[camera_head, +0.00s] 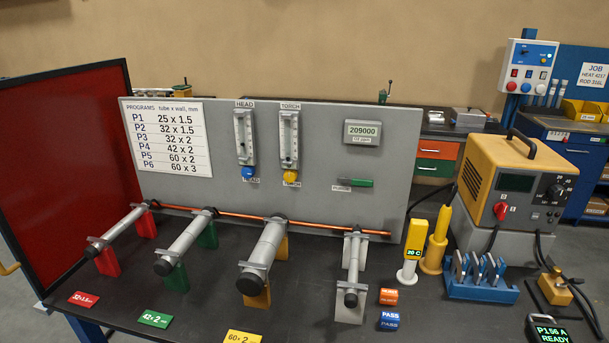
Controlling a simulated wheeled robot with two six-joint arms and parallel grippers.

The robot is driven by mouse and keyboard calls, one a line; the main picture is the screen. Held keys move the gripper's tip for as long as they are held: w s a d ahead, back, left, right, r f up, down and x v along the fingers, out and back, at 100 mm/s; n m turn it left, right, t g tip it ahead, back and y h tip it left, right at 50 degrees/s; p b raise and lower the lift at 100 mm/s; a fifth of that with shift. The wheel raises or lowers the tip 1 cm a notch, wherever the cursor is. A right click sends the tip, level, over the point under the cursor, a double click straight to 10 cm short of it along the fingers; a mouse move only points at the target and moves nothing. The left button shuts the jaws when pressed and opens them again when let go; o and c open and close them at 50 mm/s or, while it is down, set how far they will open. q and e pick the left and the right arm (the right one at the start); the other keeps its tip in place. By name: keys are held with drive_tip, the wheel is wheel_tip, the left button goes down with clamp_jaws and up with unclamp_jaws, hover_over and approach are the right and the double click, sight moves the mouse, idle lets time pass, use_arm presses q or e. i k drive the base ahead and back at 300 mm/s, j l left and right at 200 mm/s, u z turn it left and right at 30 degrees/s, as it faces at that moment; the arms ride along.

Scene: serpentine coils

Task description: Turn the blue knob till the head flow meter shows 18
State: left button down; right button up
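The blue knob (248,173) sits at the bottom of the head flow meter (244,137), on the grey upright panel (222,190). The head flow meter is a clear upright tube with a scale, under a label reading HEAD. Its reading is too small to make out. The torch flow meter (289,138) with its yellow knob (290,177) stands just to its right. Neither of my grippers shows in the head view, and nothing touches the blue knob.
Several grey tubes on coloured stands, such as this one (265,255), stand before the panel along a copper pipe (220,213). A red screen (70,165) is at left. A yellow welding power unit (512,185) and a blue rack (481,283) are at right.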

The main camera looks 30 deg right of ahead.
sight(246, 171)
drive_tip(key=i+j+z, duration=0.15)
drive_tip(key=z, duration=0.3)
drive_tip(key=i+j+z, duration=0.1)
drive_tip(key=j+z, duration=0.55)
drive_tip(key=z, duration=0.25)
drive_tip(key=j+z, duration=0.45)
drive_tip(key=i+l, duration=0.05)
